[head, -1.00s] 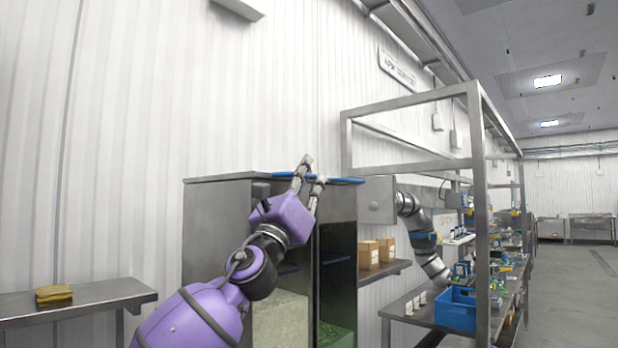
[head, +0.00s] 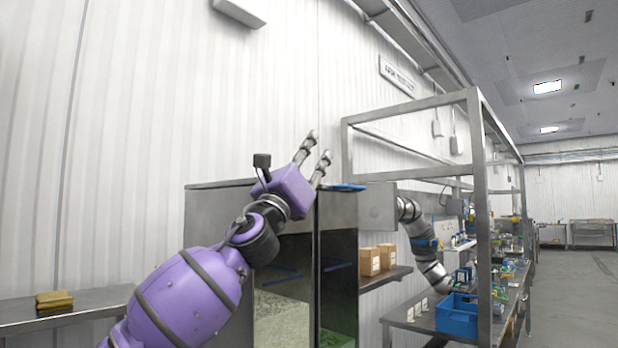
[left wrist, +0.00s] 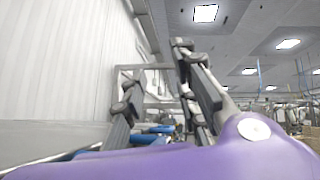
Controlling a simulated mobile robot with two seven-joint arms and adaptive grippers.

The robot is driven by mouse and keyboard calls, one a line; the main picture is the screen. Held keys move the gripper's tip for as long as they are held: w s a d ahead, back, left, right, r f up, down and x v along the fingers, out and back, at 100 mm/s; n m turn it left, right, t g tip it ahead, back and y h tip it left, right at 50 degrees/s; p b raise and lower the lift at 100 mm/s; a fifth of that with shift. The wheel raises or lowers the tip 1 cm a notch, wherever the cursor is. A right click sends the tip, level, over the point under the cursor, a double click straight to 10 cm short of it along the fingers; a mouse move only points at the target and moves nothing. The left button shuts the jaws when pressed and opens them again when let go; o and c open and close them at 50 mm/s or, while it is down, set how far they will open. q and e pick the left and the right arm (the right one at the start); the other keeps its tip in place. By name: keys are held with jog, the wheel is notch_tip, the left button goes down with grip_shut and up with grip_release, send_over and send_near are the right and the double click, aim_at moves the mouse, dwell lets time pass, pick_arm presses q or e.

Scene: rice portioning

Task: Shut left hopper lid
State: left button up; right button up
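The hopper is a tall grey metal cabinet (head: 217,225) with two glass-fronted bays; pale grain shows in the left bay (head: 282,318) and something green in the right bay (head: 336,335). Its top is seen nearly edge-on, and no raised lid shows. A blue handle (head: 347,187) lies along the top at the right. My left gripper (head: 318,145) is just above the top, fingers apart, pointing up, with nothing between them. Its fingers also show apart in the left wrist view (left wrist: 158,68). My arm hides the middle of the top, including much of the left lid. My right gripper is out of view.
A metal frame (head: 480,200) and a shelf with cardboard boxes (head: 370,262) stand right of the hopper. A grey robot arm (head: 420,235) and a blue crate (head: 457,315) are beyond. A side table (head: 90,305) with yellow cloths (head: 54,300) is at left.

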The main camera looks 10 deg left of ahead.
pick_arm(q)
jog(key=shift+r, duration=1.65)
jog(key=shift+s+a+f, duration=0.15)
jog(key=shift+s+f, duration=0.2)
jog(key=shift+f, duration=0.15)
jog(key=d+v, duration=0.1)
jog(key=v, duration=0.6)
jog(key=shift+s+f+b, duration=0.2)
jog(key=shift+f+b, duration=0.1)
jog(key=shift+b, duration=0.1)
